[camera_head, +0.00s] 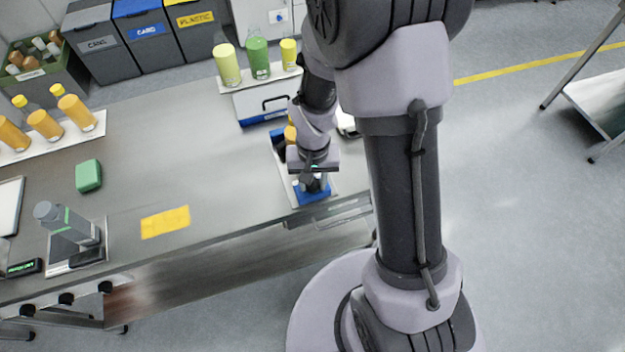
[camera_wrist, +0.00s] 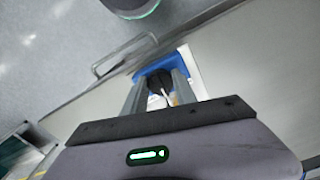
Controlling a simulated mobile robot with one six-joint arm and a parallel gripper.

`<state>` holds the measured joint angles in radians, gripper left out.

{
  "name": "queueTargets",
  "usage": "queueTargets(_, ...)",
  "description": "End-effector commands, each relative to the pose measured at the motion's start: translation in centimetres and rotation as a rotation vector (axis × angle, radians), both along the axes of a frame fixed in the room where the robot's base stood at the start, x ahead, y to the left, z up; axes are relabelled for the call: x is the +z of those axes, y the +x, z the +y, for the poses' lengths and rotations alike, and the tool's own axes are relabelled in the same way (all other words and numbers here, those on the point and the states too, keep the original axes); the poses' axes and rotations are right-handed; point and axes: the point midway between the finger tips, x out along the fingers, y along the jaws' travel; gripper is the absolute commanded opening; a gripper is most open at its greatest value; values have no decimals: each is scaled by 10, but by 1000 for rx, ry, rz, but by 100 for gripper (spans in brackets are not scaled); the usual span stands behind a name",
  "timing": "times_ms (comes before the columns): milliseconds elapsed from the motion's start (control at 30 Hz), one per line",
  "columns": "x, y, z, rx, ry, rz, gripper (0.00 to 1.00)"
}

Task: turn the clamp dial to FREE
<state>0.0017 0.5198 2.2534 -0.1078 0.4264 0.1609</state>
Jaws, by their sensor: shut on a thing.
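The clamp dial (camera_wrist: 155,80) is a dark round knob with a pale pointer mark, on a blue block (camera_wrist: 176,58) in the wrist view. My gripper (camera_wrist: 158,88) has its two grey fingers on either side of the dial and is shut on it. In the head view my gripper (camera_head: 312,183) points down over the blue block (camera_head: 311,197) at the table's front edge, and hides the dial there. The FREE marking cannot be read in either view, so I cannot tell the dial's setting.
Yellow-green and green bottles (camera_head: 257,58) stand on a white strip behind. Orange bottles (camera_head: 44,125), a green block (camera_head: 88,175), a yellow mat (camera_head: 165,221) and a grey bottle (camera_head: 66,221) on a plate are to the left. The table middle (camera_head: 170,140) is clear.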

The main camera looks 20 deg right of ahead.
Motion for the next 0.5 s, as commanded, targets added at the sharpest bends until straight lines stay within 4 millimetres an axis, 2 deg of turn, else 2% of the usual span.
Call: queueTargets(500, 1, 0, -2, 474, 0, -1, 0)
